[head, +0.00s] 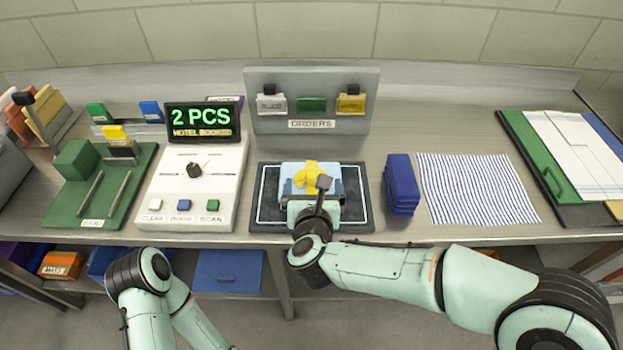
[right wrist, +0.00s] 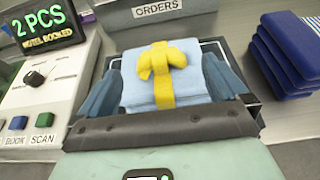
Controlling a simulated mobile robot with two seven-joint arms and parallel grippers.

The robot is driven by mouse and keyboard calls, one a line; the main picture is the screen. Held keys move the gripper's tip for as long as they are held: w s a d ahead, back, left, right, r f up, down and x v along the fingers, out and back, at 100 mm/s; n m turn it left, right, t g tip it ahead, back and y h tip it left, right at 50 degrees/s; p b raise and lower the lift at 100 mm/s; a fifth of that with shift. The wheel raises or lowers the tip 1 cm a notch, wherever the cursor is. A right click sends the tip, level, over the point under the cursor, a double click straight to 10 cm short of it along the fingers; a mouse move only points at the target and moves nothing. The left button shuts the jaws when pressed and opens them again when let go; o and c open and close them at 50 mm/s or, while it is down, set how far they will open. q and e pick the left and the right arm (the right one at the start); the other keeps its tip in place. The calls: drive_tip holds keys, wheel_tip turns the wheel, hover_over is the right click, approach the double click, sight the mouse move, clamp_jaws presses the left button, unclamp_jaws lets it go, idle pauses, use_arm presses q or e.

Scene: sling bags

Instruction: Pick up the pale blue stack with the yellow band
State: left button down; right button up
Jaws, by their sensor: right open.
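The pale blue stack (head: 297,171) lies on a dark mat with a white outline (head: 265,214) in the middle of the counter. A yellow band (right wrist: 162,92) with a bow on top wraps it. My right gripper (head: 312,190) is over the near side of the stack. In the right wrist view its blue-grey fingers (right wrist: 164,90) are open, one on each side of the stack; whether they touch it I cannot tell. My left arm shows at the lower left of the head view, but its gripper is not in view.
A dark blue folded stack (head: 401,183) stands just right of the mat, near a striped cloth (head: 478,188). A white console (head: 190,188) with a "2 PCS" display (head: 202,122) is on the left. An ORDERS rack (head: 312,98) stands behind the mat.

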sight(312, 169)
drive_tip(key=x, duration=0.4)
drive_tip(key=shift+w+f+p, duration=0.15)
drive_tip(key=shift+w+p, duration=0.15)
drive_tip(key=shift+w, duration=0.05)
drive_tip(key=p+x, duration=0.1)
drive_tip(key=x, duration=0.4)
drive_tip(key=shift+w+a+f+p, duration=0.1)
drive_tip(key=shift+a+f+p, duration=0.05)
drive_tip(key=shift+p, duration=0.15)
drive_tip(key=c, duration=1.4)
drive_tip(key=shift+c, duration=0.4)
